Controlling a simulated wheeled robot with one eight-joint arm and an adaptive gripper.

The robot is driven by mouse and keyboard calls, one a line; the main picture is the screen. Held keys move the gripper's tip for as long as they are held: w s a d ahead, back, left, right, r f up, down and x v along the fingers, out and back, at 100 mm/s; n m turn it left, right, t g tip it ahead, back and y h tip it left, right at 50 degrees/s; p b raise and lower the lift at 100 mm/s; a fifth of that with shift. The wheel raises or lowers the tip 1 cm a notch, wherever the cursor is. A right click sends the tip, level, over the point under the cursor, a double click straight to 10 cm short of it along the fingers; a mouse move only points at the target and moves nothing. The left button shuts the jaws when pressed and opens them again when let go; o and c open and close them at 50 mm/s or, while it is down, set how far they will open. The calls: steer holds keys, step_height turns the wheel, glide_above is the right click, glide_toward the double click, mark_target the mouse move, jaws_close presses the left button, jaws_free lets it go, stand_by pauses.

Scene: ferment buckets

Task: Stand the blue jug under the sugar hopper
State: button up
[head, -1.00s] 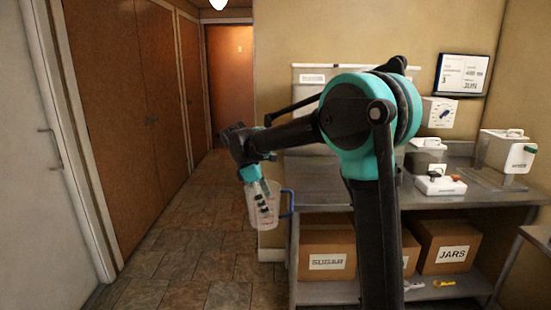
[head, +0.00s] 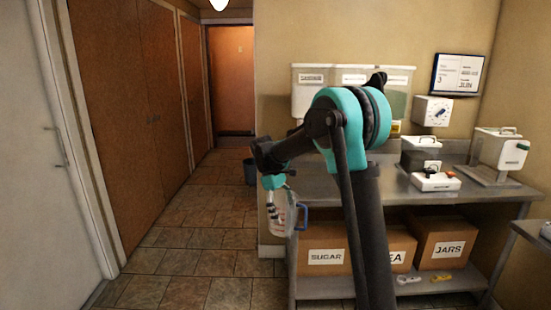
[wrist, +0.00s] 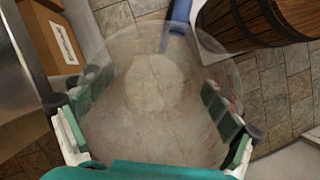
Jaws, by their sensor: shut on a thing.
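The jug (head: 285,222) is clear with a blue handle (head: 302,217). My gripper (head: 272,208) is shut on it and holds it in the air, left of the steel bench. In the wrist view my gripper's fingers (wrist: 155,112) sit on either side of the clear jug (wrist: 150,75), with its blue handle (wrist: 178,30) at the top. The jug looks empty. A row of pale labelled hoppers (head: 343,92) is on the wall above the bench. Its leftmost label (head: 311,78) is too small to read surely. My arm hides the lower part of the row.
A wooden barrel (wrist: 262,22) shows in the wrist view. The tiled floor at left is clear.

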steer(key=w+d+f+m+g+y, duration=0.1)
steer(key=w+d+f+m+y, duration=0.1)
steer(key=d+f+m, duration=0.5)
steer(key=w+d+f+m+g+y, duration=0.1)
steer(key=w+d+f+m+y, duration=0.15)
steer(key=d+f+m, duration=0.45)
steer(key=s+d+f+n, duration=0.1)
steer(key=s+f+n, duration=0.1)
steer(key=s+f, duration=0.3)
steer(key=shift+s+d+f+h, duration=0.25)
steer(key=shift+f+h, duration=0.1)
steer(key=shift+f, duration=0.3)
steer(key=shift+a, duration=0.1)
